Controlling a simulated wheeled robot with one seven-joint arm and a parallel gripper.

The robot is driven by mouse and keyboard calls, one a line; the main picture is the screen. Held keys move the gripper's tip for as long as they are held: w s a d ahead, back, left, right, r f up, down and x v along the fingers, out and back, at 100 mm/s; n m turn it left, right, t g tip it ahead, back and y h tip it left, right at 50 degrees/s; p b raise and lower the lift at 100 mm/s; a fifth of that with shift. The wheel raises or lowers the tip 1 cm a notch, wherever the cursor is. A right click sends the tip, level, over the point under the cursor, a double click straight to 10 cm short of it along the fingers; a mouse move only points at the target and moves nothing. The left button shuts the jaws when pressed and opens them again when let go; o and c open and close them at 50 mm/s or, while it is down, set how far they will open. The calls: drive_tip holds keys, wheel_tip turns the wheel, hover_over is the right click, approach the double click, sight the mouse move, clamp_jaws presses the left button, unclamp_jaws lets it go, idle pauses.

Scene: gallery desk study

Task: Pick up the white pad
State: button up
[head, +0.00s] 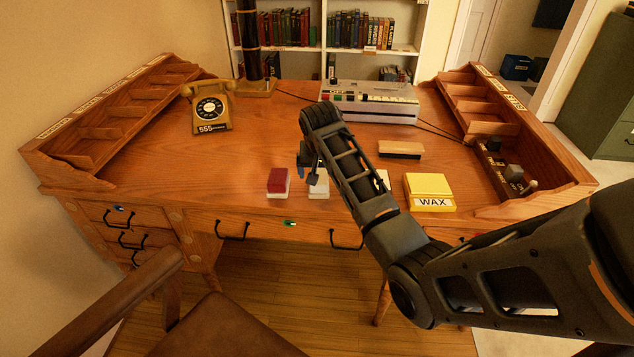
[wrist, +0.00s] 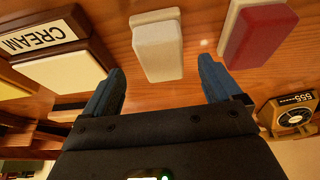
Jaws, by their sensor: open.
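The white pad (wrist: 158,50) lies on the wooden desk. In the wrist view it shows at the top middle, ahead of and between my fingertips. My gripper (wrist: 161,66) is open, with one blue finger towards each side of the pad and nothing held. In the head view my gripper (head: 313,173) is over the front middle of the desk, and the white pad (head: 318,190) shows partly below it. I cannot tell whether the fingers touch the pad.
A red-topped pad (head: 278,181) lies just left of the white pad. A block labelled CREAM (wrist: 70,65) is on the other side, mostly hidden by my arm in the head view. A yellow WAX block (head: 428,186), brown block (head: 400,149) and telephone (head: 211,107) stand around.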

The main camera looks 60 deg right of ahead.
drive_tip(key=shift+a+x, duration=0.1)
drive_tip(key=shift+x, duration=1.05)
drive_tip(key=shift+a+x, duration=0.15)
drive_tip(key=shift+x, duration=1)
drive_tip(key=c, duration=1.2)
drive_tip(key=shift+o, duration=0.2)
drive_tip(key=shift+r, duration=0.45)
drive_tip(key=r, duration=0.2)
drive_tip(key=s+r, duration=0.1)
drive_tip(key=shift+d+r, duration=0.3)
drive_tip(key=shift+r, duration=0.05)
drive_tip(key=s+d+r+b, duration=0.1)
drive_tip(key=s+d+r, duration=0.4)
drive_tip(key=s, duration=0.3)
drive_tip(key=shift+s+d+r, duration=0.35)
drive_tip(key=shift+s+r, duration=0.05)
drive_tip(key=shift+r, duration=0.3)
